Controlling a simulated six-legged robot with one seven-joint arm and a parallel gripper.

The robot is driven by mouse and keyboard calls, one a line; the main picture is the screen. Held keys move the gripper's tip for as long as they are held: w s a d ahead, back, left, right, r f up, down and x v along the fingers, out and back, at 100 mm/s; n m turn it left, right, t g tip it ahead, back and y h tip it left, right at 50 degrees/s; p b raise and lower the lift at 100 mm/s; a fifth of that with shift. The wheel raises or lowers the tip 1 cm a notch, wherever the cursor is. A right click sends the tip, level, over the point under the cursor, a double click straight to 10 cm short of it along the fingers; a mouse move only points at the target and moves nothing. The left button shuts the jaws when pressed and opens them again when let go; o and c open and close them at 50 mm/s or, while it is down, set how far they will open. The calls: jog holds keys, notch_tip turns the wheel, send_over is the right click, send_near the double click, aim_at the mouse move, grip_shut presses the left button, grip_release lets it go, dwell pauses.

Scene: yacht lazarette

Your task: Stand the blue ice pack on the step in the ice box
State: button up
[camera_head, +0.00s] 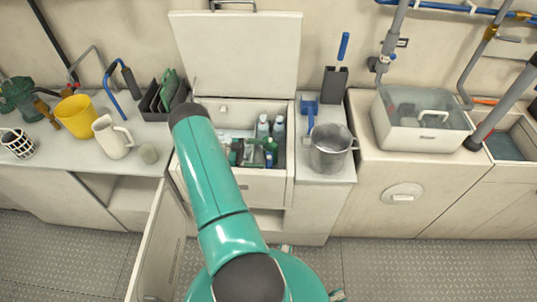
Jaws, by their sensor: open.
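The ice box (262,187) stands open in the middle of the counter, with its pale lid (238,55) raised against the wall behind. My green arm reaches forward over its left front. My gripper (262,152) is small and dark green, low inside the box opening, and is open. A small blue patch (269,159) shows right beside the gripper; it may be the blue ice pack, but it is too small to be sure. I cannot tell whether the fingers touch it. Pale bottles (263,127) stand at the back right inside. The step is not clearly visible, partly hidden by my arm.
Right of the box are a blue scoop (309,110), a metal pot (329,148) and a basin (421,125). On the left are a yellow bucket (76,116), a white jug (112,137) and a dark rack (163,97). A cabinet door (160,245) stands open below.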

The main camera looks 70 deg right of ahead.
jog(key=shift+v, duration=0.75)
